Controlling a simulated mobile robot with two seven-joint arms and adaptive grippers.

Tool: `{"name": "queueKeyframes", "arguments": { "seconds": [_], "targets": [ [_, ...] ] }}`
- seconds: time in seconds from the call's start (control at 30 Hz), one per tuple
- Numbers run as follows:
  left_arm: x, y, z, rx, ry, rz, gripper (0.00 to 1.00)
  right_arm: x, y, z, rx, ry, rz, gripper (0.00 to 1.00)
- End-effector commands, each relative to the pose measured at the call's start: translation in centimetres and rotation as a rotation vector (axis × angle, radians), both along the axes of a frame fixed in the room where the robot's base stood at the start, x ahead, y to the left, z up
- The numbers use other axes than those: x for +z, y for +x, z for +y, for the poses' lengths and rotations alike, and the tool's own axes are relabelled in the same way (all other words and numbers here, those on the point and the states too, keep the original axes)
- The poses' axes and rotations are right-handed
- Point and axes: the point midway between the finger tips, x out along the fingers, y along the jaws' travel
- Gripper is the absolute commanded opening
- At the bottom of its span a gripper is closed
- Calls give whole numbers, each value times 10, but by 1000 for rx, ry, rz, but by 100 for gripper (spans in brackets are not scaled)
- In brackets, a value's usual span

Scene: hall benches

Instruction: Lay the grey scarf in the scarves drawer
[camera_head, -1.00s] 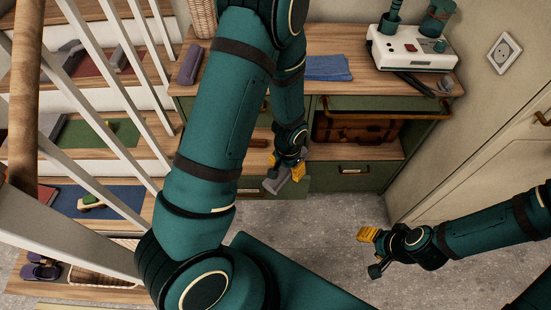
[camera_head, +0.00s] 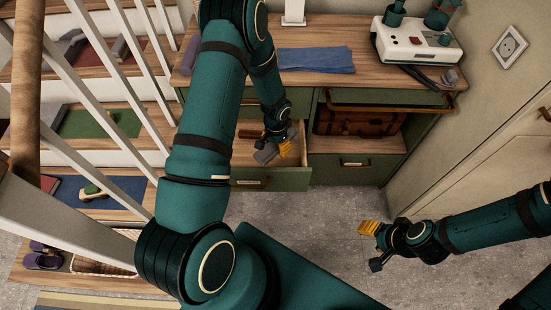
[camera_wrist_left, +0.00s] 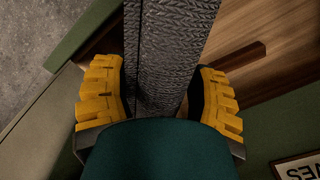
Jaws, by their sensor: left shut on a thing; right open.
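The grey scarf (camera_head: 264,156) is a rolled, knitted bundle; it fills the middle of the left wrist view (camera_wrist_left: 172,50). My left gripper (camera_head: 280,147) is shut on it, with yellow fingers on both sides. The scarf is over the open drawer (camera_head: 292,180), whose wooden inside shows around it; I cannot tell whether it touches the bottom. The drawer's green front carries a label, partly readable as "VES" in the left wrist view (camera_wrist_left: 300,168). My right gripper (camera_head: 372,247) is open and empty above the floor at the right.
A blue cloth (camera_head: 316,61) and a white device (camera_head: 418,42) lie on the bench top (camera_head: 350,84). A brown case (camera_head: 360,121) sits in the compartment right of the drawer. White stair railings (camera_head: 90,85) stand at the left. The grey floor in front is clear.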

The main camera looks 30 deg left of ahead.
Motion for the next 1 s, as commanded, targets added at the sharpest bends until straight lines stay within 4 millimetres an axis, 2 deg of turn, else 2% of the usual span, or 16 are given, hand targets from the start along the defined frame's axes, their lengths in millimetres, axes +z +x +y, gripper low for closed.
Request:
{"name": "queueKeyframes", "arguments": {
  "seconds": [0.1, 0.27, 0.3, 0.7, 0.83, 1.0],
  "targets": [
    [-1, 23, 15, 5, 0, -3, 24, -4, 1, 0, -1, 0, -2, 50],
    [-3, 48, 31, 3, 0, 0, 24, -8, 1, 0, 0, 0, -3, 50],
    [-15, 45, 28, 0, -2, 6, 22, -10, 2, 0, 0, -1, -4, 50],
    [-105, 44, 28, 0, 0, 3, 22, -29, 5, -1, -3, -3, -13, 50],
    [-126, 45, 27, 0, 0, 1, 22, -33, 6, -1, -4, -3, -15, 50],
    [-136, 45, 28, 1, 0, 1, 22, -35, 7, -1, -3, -3, -17, 50]
  ]
}}
